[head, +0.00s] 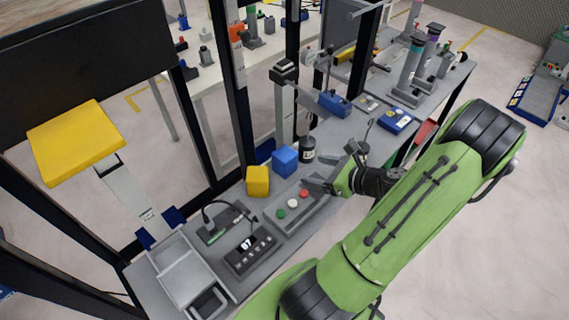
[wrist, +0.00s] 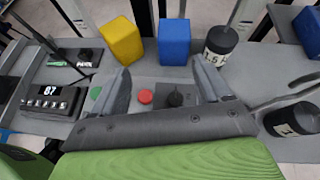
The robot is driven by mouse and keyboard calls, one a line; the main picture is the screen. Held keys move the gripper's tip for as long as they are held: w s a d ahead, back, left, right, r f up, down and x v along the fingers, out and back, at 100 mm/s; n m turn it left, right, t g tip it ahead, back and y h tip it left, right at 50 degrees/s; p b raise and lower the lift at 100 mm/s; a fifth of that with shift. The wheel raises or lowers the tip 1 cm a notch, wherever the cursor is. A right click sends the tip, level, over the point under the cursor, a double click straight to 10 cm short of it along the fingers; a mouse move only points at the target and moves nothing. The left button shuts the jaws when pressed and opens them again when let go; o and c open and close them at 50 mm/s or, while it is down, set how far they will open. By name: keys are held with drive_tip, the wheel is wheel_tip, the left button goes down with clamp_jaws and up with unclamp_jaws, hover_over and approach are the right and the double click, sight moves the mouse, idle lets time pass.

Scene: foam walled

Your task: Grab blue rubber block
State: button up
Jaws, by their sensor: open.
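The blue rubber block (head: 285,161) stands on the grey bench, between a yellow block (head: 257,181) and a dark labelled cylinder (head: 307,150). In the wrist view the blue block (wrist: 174,42) is upright at top centre, beyond my fingertips. My gripper (head: 333,170) is to the right of the blue block in the head view, apart from it. In the wrist view my gripper (wrist: 163,85) has its two fingers spread wide with nothing held between them. The yellow block (wrist: 120,41) stands just left of the blue one.
A button box (head: 292,203) with green, white and red buttons lies beneath my gripper; its red button (wrist: 145,96) shows between the fingers. The dark cylinder (wrist: 220,45) stands close right of the blue block. A display box (head: 249,250) and a microphone-like stalk (head: 208,216) are at left.

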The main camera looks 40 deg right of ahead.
sight(292, 160)
drive_tip(key=shift+s+d+f+m+t+h, duration=0.25)
drive_tip(key=shift+s+d+m, duration=0.15)
drive_tip(key=shift+m, duration=0.1)
drive_tip(key=shift+s+d+f+m+t+h, duration=0.15)
drive_tip(key=shift+s+d+m+h, duration=0.15)
drive_tip(key=shift+m, duration=0.2)
drive_tip(key=shift+w+d, duration=0.1)
drive_tip(key=shift+w, duration=0.15)
drive_tip(key=b+x, duration=0.3)
drive_tip(key=x, duration=1.2)
drive_tip(key=shift+w+f, duration=0.15)
drive_tip(key=shift+f, duration=0.1)
drive_tip(key=shift+r, duration=0.15)
drive_tip(key=c, duration=0.9)
